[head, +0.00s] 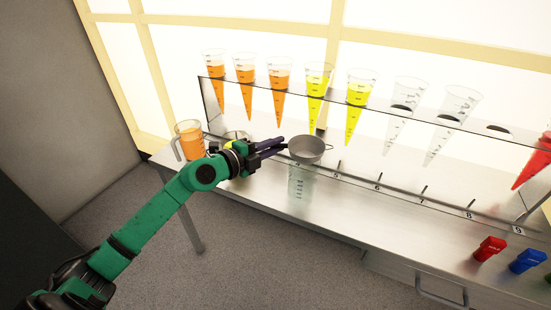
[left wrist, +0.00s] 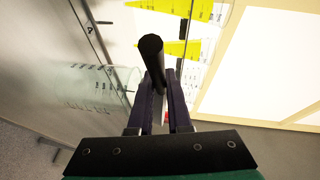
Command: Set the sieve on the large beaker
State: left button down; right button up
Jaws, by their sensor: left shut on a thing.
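The sieve (head: 306,150) is a grey round metal bowl with a small wire loop on its right side. My left gripper (head: 280,147) is shut on its black handle, which shows end-on between the fingers in the left wrist view (left wrist: 152,48). The large beaker (head: 301,184) is clear, looks empty and stands on the steel bench. It also shows at the left of the left wrist view (left wrist: 95,88). In the head view the sieve bowl is over the beaker's top and hides its rim. I cannot tell whether they touch. My right gripper is not in view.
A jug of orange juice (head: 189,140) stands at the bench's left end. A clear shelf (head: 380,110) behind the sieve holds several cones with orange, yellow or no liquid. Red (head: 489,248) and blue (head: 527,261) objects lie at the right. The bench front between is clear.

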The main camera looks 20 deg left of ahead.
pick_arm(q)
notch_tip(320, 180, down, 2)
jog(key=shift+f, duration=0.2)
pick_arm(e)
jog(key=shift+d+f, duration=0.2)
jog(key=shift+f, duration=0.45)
pick_arm(q)
jog(key=c, duration=0.9)
grip_release()
jog(key=shift+w, duration=0.1)
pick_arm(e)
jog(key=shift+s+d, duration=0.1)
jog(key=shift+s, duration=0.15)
pick_arm(q)
jog(key=shift+o, duration=0.2)
jog(key=b+v, duration=0.1)
jog(key=v, duration=1.1)
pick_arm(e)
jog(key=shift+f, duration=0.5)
pick_arm(q)
jog(key=shift+a, duration=0.1)
